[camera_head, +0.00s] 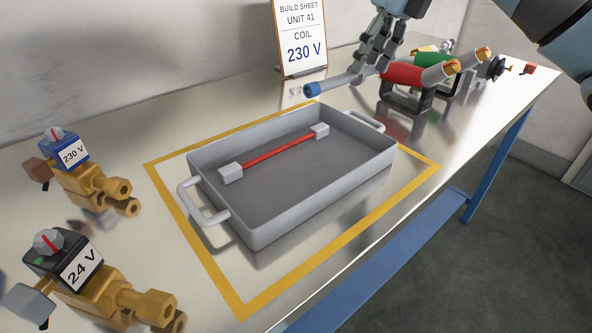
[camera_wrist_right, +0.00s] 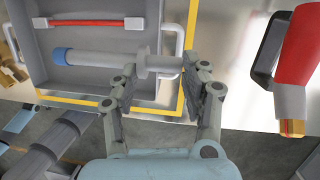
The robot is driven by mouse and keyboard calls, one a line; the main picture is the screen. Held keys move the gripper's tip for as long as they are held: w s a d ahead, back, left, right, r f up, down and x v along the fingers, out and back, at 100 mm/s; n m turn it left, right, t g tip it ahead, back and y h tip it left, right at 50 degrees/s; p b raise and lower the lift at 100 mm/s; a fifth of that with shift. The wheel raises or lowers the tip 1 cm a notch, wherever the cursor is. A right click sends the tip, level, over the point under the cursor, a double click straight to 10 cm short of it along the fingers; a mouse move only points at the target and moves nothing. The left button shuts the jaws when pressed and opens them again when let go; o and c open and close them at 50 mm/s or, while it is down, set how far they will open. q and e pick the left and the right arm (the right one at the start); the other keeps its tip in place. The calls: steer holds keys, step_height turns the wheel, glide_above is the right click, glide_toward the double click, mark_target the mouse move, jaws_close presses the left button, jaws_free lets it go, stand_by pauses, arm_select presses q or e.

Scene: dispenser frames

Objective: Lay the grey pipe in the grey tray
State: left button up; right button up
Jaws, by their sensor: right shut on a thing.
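The grey pipe (camera_head: 338,83) has a blue end cap and is held above the table, behind the far right side of the tray. It also shows in the right wrist view (camera_wrist_right: 105,60), lying across between the fingers with its blue end to the left. My right gripper (camera_head: 368,68) is shut on the pipe near the end away from the blue cap. The grey tray (camera_head: 320,190) with two side handles stands on the table inside a yellow outline. A red bar (camera_head: 278,152) with grey block ends lies in the tray. My left gripper is not in view.
Red-handled (camera_head: 402,74) and green-handled parts rest on a black stand right of my gripper. A build sheet (camera_head: 301,36) reading 230 V stands behind. Brass valves with 230 V (camera_head: 72,152) and 24 V (camera_head: 82,268) coils stand left. The table's front edge is at right.

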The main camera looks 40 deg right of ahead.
steer(key=s+a+f, duration=0.1)
steer(key=a+f, duration=0.1)
steer(key=a, duration=0.1)
steer(key=s+a+f, duration=0.2)
steer(key=a, duration=0.2)
steer(key=s+a+f+p, duration=0.1)
steer(key=s+a+f, duration=0.1)
steer(key=a, duration=0.1)
steer(key=shift+s+a+f, duration=0.15)
steer(key=shift+s+f, duration=0.1)
steer(key=shift+a+f, duration=0.1)
steer(key=shift+f, duration=1.95)
steer(key=shift+f, duration=0.1)
steer(key=o, duration=1.2)
steer(key=shift+o, duration=0.2)
